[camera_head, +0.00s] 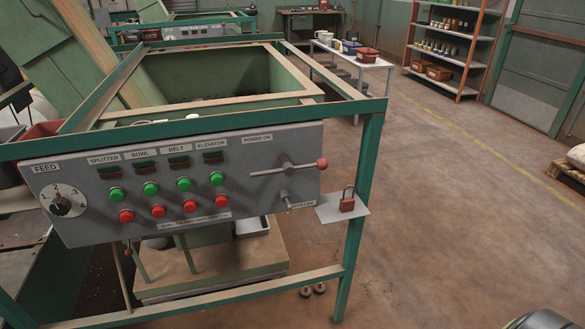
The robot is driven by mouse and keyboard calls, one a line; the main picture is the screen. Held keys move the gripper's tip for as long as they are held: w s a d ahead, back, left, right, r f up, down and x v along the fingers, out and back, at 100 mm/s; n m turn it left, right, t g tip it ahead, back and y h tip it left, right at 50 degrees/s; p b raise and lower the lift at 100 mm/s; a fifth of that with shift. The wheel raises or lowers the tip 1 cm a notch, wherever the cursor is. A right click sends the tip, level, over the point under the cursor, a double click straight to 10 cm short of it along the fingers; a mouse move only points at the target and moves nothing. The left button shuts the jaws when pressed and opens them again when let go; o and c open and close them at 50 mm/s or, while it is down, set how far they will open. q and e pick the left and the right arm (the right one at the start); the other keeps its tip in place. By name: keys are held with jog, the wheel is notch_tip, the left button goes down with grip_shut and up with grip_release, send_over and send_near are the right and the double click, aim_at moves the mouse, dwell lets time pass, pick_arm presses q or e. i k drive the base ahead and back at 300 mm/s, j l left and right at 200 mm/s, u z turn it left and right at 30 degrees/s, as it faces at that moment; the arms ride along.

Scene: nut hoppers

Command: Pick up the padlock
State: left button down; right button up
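A padlock (347,203) with a reddish-brown body and a dark shackle stands upright on a small light-grey shelf (328,212). The shelf juts out at the lower right corner of the grey control panel (240,200), by the green frame post. The padlock is not hooked on anything that I can see, but whether its shackle is open is too small to tell. Neither of my grippers shows in the head view.
A lever with a red knob (321,163) sticks out above the shelf. The panel has several green and red buttons and a dial (61,206). Open floor (450,200) lies to the right. A dark and green rounded part (545,321) shows at the bottom right edge.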

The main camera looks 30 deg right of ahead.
aim_at(346, 204)
jog(key=z, duration=1.3)
